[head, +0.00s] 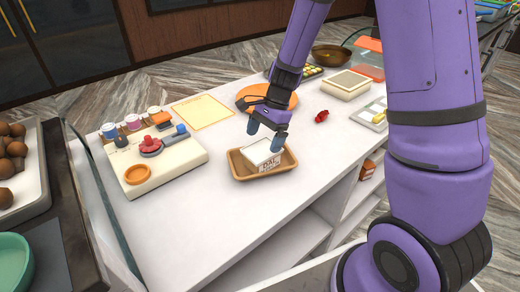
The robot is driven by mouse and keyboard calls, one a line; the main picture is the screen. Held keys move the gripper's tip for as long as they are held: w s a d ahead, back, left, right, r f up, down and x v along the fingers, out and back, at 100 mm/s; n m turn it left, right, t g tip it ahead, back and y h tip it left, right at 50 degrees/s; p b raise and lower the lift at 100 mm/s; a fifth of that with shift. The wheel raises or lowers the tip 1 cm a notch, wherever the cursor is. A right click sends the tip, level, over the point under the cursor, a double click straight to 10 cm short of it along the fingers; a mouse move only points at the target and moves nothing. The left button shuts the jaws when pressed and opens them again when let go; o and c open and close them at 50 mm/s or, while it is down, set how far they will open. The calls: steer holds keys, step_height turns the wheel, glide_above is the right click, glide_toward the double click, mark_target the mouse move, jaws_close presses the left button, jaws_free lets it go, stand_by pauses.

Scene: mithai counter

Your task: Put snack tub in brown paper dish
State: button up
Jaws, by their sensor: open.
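The snack tub (258,152) is a white box with dark "DAL" lettering on its front side. It sits tilted inside the brown paper dish (242,174), a shallow tan tray near the front edge of the white counter. My gripper (266,140) is just above the tub, pointing down, with its blue-grey fingertips apart. One fingertip is at the tub's left back and the other at its right. I cannot tell whether the fingertips touch the tub. The bottom of the tub is hidden by the dish's front wall.
A cream board with jars and an orange ring (137,174) stands left of the dish. An orange round plate (283,99) is behind my gripper. A small red item (321,116) and a cream box (346,84) are to the right. The counter's front left is clear.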

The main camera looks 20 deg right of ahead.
steer(key=s+d+r+n+t+h, duration=0.15)
steer(key=s+r+n, duration=0.3)
steer(key=r, duration=0.55)
steer(key=s+d+r+n+t, duration=0.25)
steer(key=s+r, duration=0.25)
steer(key=r, duration=0.5)
steer(key=s+d+r+n+t+h, duration=0.1)
steer(key=s+r+n, duration=0.2)
steer(key=s, duration=0.4)
steer(key=s+d+r+n+t+h, duration=0.1)
steer(key=s+r+n, duration=0.2)
steer(key=s, duration=0.4)
steer(key=shift+d+r+n+t+h, duration=0.15)
steer(key=shift+n+t+h, duration=0.2)
steer(key=shift+n, duration=0.35)
